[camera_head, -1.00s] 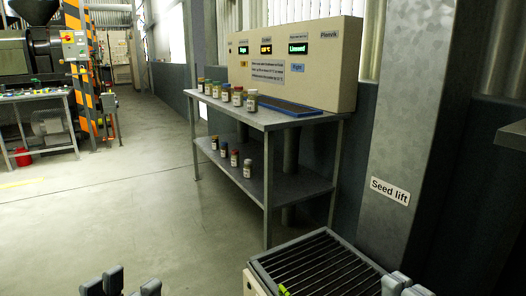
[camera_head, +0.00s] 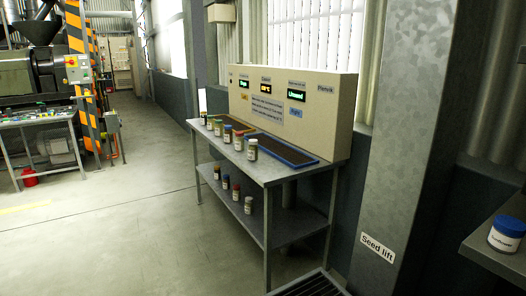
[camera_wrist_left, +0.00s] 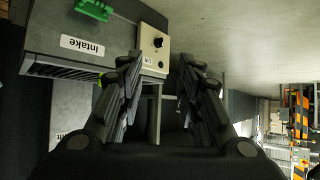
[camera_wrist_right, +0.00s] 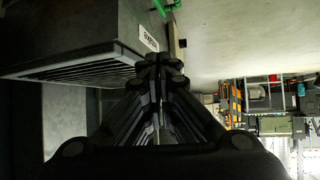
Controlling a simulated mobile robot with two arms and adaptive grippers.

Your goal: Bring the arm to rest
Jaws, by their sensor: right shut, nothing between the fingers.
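My left gripper (camera_wrist_left: 159,64) shows in the left wrist view with its two dark fingers apart and nothing between them. My right gripper (camera_wrist_right: 160,62) shows in the right wrist view with its fingertips together and nothing held. Neither gripper is in the head view. A grey box labelled "Intake" (camera_wrist_left: 60,30) with a dark grille lies beyond the left fingers, at upper left of the left wrist view. In the right wrist view a similar grille (camera_wrist_right: 80,66) lies left of the right fingertips, apart from them as far as I can tell.
A metal table (camera_head: 270,173) with jars and a display panel (camera_head: 300,110) stands ahead. The "Seed lift" column (camera_head: 385,130) rises to its right. A shelf (camera_head: 490,255) with a blue-lidded jar (camera_head: 507,234) is at far right. Open floor (camera_head: 120,220) lies to the left.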

